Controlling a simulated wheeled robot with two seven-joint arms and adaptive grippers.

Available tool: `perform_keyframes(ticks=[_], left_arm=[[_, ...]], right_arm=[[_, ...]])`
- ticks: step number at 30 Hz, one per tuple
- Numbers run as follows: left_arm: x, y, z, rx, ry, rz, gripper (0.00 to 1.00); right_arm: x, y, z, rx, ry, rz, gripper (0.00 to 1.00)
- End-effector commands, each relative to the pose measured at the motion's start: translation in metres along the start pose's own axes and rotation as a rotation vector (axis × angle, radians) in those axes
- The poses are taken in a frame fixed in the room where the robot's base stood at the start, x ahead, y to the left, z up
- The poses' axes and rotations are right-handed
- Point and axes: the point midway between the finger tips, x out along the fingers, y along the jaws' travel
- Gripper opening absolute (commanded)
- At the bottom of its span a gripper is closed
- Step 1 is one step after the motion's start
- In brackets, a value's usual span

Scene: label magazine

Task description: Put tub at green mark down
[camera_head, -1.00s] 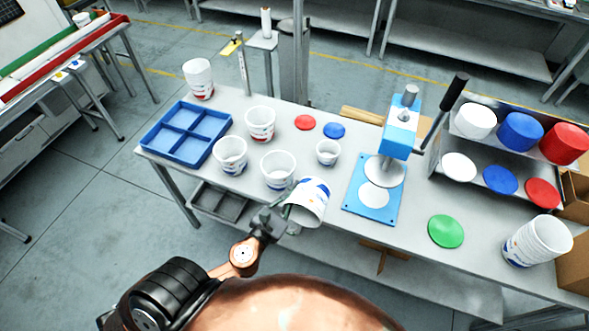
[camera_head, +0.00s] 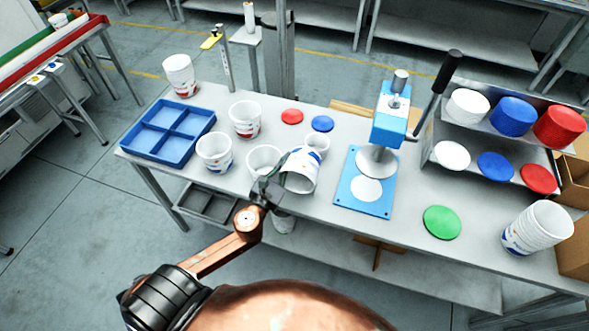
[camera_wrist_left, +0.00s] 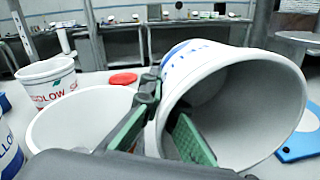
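A white tub (camera_head: 302,172) with blue and red print is in my left gripper (camera_head: 277,180), at the table's front edge in the head view. It is tilted, its open mouth toward the left wrist camera (camera_wrist_left: 245,110). The left gripper (camera_wrist_left: 158,135) is closed across the tub wall, one green pad inside the tub and the other outside. A flat green disc (camera_head: 442,222) lies at the table's front right, apart from the held tub; I cannot tell whether it is a lid or a painted mark. My right gripper is not in view.
White tubs (camera_head: 215,152) (camera_head: 245,119) (camera_head: 264,160) and a smaller one (camera_head: 317,142) stand close around the held tub. A blue divided tray (camera_head: 168,131) is left. A blue press (camera_head: 390,115), a lid rack (camera_head: 480,140) and stacked tubs (camera_head: 538,228) are right.

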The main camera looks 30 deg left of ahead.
Motion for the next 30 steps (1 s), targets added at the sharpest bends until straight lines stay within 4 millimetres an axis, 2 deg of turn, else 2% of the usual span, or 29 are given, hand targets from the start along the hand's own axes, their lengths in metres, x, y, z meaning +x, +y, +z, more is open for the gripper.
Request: perform_keyframes(ticks=[3, 11, 15, 17, 28, 30], left_arm=[[0.009, -0.012, -0.013, -0.001, 0.0, 0.001, 0.0], [0.018, -0.024, -0.023, -0.002, 0.0, 0.0, 0.0], [0.018, -0.031, -0.048, -0.002, 0.004, 0.0, 0.0], [0.018, -0.033, -0.053, 0.0, 0.003, 0.001, 0.0], [0.018, -0.034, -0.054, 0.001, 0.0, 0.0, 0.0], [0.018, -0.033, -0.053, 0.001, 0.0, 0.0, 0.05]], right_arm=[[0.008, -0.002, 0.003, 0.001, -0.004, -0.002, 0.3], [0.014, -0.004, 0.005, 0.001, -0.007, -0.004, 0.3], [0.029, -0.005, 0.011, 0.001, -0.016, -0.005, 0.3], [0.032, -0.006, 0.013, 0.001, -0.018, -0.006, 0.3], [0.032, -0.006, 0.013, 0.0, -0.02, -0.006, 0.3], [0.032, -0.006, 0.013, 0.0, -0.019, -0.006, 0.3]])
